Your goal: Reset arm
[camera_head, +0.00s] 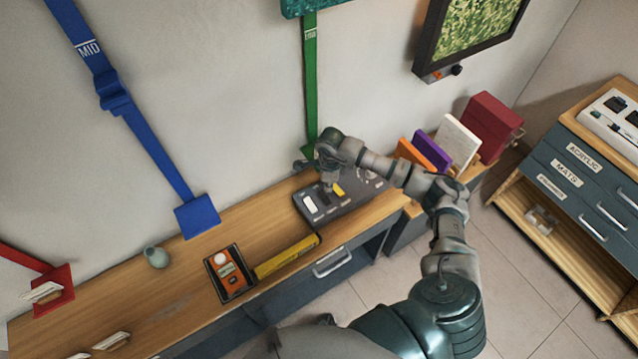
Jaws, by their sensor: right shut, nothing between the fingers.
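My right arm (440,235) comes in from the bottom right and reaches over the wooden desk (150,305). My right gripper (328,187) points down at the dark grey control box (343,207) on the desk. It is shut and holds nothing. The box has a white switch or panel and a yellow part near the gripper. I cannot tell whether the fingertips touch the box. The arm hides part of the box's right side. My left gripper is not in view.
A yellow bar (287,257) and a black tray (238,288) with an orange device lie left of the box. A small vase (157,257) stands farther left. Upright folders (458,140) stand behind the forearm. A drawer cabinet (580,180) is at the right.

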